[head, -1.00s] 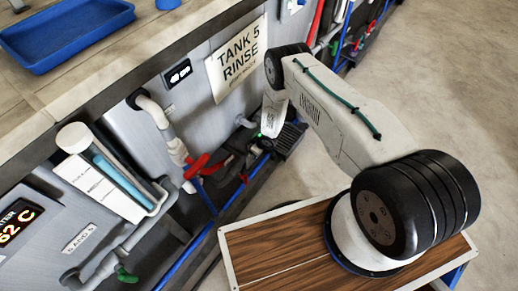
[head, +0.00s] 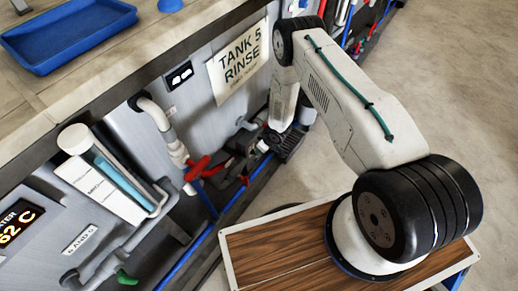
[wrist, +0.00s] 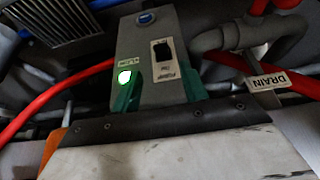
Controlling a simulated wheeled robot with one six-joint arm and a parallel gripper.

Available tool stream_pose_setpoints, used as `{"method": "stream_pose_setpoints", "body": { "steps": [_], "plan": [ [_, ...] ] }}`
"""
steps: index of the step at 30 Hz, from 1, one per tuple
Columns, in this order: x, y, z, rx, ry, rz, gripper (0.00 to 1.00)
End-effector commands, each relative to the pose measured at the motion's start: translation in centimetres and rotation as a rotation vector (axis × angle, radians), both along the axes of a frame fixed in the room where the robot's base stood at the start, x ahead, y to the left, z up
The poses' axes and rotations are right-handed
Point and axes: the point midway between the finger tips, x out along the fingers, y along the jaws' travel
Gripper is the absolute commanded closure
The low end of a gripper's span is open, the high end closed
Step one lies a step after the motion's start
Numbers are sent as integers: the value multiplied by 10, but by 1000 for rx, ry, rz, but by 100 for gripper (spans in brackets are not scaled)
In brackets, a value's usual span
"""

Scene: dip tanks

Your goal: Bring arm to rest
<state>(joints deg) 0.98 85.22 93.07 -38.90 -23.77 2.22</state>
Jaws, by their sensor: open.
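My arm (head: 345,100) reaches from its base over the wooden deck toward the tank front, with its forearm bent down beside the Tank 5 sign. In the wrist view, my gripper (wrist: 164,92) shows two green fingers standing apart above its dark and white body. A grey pump switch box (wrist: 150,45) is seen behind and between the fingers, with a black rocker switch (wrist: 162,52) and a lit green lamp (wrist: 124,77). Nothing is seen held. I cannot tell whether the fingers touch the box. In the head view the fingers cannot be made out.
Red hoses (wrist: 35,112) and grey pipes with a drain tag (wrist: 268,82) surround the box. The tank front carries a Tank 5 rinse sign (head: 239,60) and a red valve handle (head: 205,167). A blue tray (head: 70,32) lies on the bench. Open floor (head: 460,90) is at right.

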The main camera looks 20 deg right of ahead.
Motion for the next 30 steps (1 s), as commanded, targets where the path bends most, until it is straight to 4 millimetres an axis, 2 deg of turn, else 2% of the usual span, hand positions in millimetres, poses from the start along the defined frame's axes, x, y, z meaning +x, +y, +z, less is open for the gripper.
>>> {"method": "stream_pose_setpoints", "body": {
  "steps": [15,19,22,25,27,30],
  "plan": [
    [-1,0,1,-1,1,1,56],
    [-7,-5,-3,-25,32,-2,56],
    [-26,-16,-10,-74,108,-21,56],
    [-60,-29,-14,-135,224,-52,56],
    [-73,-41,3,-189,301,-85,56],
    [-80,-53,34,-245,377,-126,56]
  ]
}}
